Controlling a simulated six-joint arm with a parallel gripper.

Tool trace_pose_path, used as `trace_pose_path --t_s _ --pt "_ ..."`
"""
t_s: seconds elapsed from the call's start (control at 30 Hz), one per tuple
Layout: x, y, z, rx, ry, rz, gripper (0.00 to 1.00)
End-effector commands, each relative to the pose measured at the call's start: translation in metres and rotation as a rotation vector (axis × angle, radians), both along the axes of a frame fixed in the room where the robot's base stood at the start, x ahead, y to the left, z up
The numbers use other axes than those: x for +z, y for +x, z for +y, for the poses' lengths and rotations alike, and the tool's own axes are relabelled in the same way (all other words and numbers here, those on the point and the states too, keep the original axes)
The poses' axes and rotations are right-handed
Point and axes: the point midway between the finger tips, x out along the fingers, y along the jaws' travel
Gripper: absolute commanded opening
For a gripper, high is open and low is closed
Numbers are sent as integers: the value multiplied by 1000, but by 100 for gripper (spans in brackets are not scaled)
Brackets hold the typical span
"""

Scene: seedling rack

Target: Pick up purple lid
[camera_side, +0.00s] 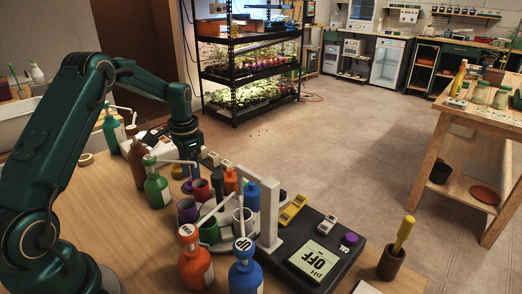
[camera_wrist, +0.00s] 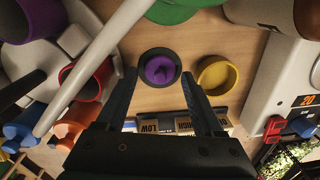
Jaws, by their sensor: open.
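A small round purple lid (camera_wrist: 158,70) with a dark rim lies on the wooden table in the wrist view. In the side view it appears as a small purple piece (camera_side: 187,187) beneath my gripper (camera_side: 190,168), partly hidden by the fingers and cups. In the wrist view my gripper (camera_wrist: 160,78) is open and empty. Its two fingertips show on the left and right of the lid, apart from it. The height of the fingertips above the lid is hard to tell.
A red cup (camera_wrist: 98,84) and a white dispenser tube (camera_wrist: 90,65) are close on the left. Small labelled boxes (camera_wrist: 172,124) stand near the fingers. A green bottle (camera_side: 157,187) stands beside my gripper.

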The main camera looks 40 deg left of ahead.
Motion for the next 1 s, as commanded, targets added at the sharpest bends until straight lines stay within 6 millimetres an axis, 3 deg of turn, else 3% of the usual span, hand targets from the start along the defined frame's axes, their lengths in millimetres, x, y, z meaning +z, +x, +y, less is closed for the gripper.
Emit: trace_pose_path --t_s 0.37,0.53,0.57,1.0 --pt "-9 0 0 0 0 0 69" --pt "-9 0 0 0 0 -1 4" --pt "-9 0 0 0 0 -1 1" --pt "0 1 1 0 2 -4 0"
